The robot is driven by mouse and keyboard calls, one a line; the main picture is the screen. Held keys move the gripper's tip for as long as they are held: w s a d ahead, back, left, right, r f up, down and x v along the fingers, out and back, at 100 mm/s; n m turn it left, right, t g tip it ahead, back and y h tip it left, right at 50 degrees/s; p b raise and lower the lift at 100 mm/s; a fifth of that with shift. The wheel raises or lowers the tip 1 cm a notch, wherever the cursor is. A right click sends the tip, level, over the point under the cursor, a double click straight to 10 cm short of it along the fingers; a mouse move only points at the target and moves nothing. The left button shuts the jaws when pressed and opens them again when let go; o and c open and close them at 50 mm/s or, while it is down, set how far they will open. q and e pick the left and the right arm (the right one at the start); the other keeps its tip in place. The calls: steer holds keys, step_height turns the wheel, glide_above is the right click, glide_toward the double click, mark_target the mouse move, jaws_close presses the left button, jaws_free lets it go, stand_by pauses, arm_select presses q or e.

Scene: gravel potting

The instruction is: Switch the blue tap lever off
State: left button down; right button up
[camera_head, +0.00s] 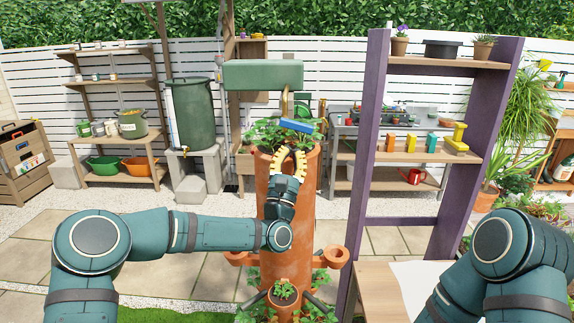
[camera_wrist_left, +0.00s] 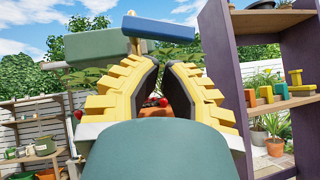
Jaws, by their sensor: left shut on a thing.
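The blue tap lever (camera_head: 297,125) is a bar above the top of the terracotta tower planter (camera_head: 275,212), on a tan stem below a green box-shaped tank (camera_head: 262,74). My left gripper (camera_head: 291,150) points up at the lever from just below, its yellow fingers drawn in. In the left wrist view the lever (camera_wrist_left: 158,27) lies just past the fingertips (camera_wrist_left: 158,60), and the green tank (camera_wrist_left: 95,46) is to its left. The left gripper is shut on the lever, though the contact itself is hard to make out. My right gripper is out of view.
Leafy plants (camera_head: 262,133) fill the planter's top around the gripper. A purple-framed shelf (camera_head: 367,150) with coloured blocks stands close on the right. A green barrel (camera_head: 190,112) stands back left on blocks. Paving between planter and left shelf is clear.

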mark_target(299, 130)
arm_select(q)
steer(key=shift+p+x, duration=0.35)
steer(key=shift+x, duration=1.6)
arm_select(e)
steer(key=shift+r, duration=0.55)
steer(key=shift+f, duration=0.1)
arm_select(q)
steer(key=n+y+b, duration=0.2)
steer(key=b, duration=0.1)
steer(key=r+n+t+y+b, duration=0.1)
steer(key=n+y+b, duration=0.1)
steer(key=n+b, duration=0.1)
steer(key=d+n+y+b, duration=0.1)
steer(key=n+y+b, duration=0.1)
steer(key=y+b, duration=0.1)
steer(key=shift+d+r+n+b, duration=0.1)
steer(key=shift+r+n+b, duration=0.25)
steer(key=shift+b, duration=0.2)
steer(key=shift+r+y, duration=0.1)
steer(key=shift+y, duration=0.3)
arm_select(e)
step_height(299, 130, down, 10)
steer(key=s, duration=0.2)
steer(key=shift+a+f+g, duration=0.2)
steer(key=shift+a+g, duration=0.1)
arm_select(q)
steer(key=shift+n, duration=0.25)
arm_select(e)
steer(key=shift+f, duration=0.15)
